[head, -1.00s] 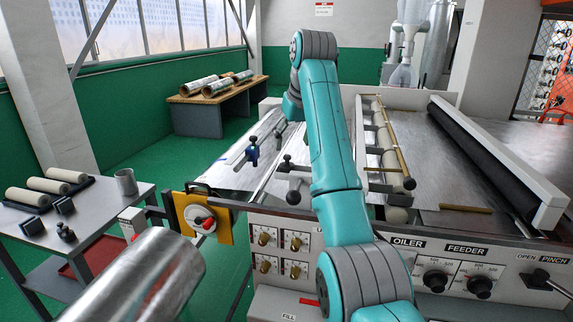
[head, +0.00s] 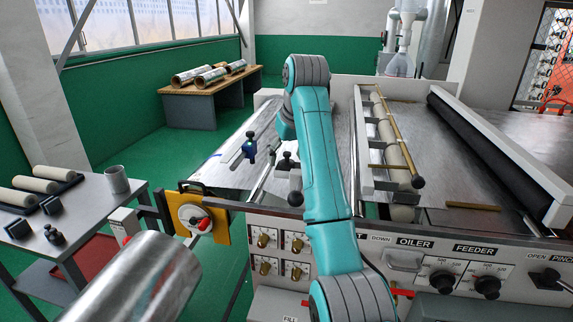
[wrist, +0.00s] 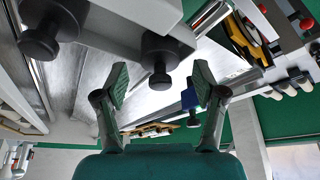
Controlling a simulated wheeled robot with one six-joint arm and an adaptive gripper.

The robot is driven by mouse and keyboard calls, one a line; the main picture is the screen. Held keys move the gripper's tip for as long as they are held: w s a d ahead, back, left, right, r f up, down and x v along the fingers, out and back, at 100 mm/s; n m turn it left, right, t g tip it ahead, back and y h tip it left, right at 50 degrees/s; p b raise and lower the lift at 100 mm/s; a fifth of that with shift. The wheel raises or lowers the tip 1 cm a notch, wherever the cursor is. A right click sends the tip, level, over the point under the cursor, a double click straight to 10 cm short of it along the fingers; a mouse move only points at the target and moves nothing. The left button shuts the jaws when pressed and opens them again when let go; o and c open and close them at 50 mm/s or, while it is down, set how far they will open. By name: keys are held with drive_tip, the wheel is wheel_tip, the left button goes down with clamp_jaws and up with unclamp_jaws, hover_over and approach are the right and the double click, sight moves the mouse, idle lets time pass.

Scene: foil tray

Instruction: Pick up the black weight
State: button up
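On the grey cart (head: 110,212) at the left in the head view stands a small black knobbed piece (head: 55,237), which looks like the black weight. Two dark blocks (head: 50,204) (head: 19,228) stand near it; they are too small to make out clearly. My gripper (wrist: 162,82) shows in the wrist view with its two fingers spread wide and nothing between the tips. In the head view my arm hides the gripper. It is apart from the cart, in front of the machine's black knobs as the wrist view shows them.
A machine with a control panel (head: 440,262) fills the front right. A blue-bodied knob (head: 249,148) and a yellow plate (head: 212,224) project from its left part. A large metal roll (head: 140,280) is in the foreground. A cup (head: 117,179) and pale rollers (head: 36,184) share the cart. Green floor lies behind.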

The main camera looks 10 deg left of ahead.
sight(287, 152)
clamp_jaws()
drive_tip(key=shift+r, duration=0.1)
drive_tip(key=shift+r, duration=0.85)
wheel_tip(287, 152, up, 8)
drive_tip(key=shift+r, duration=0.15)
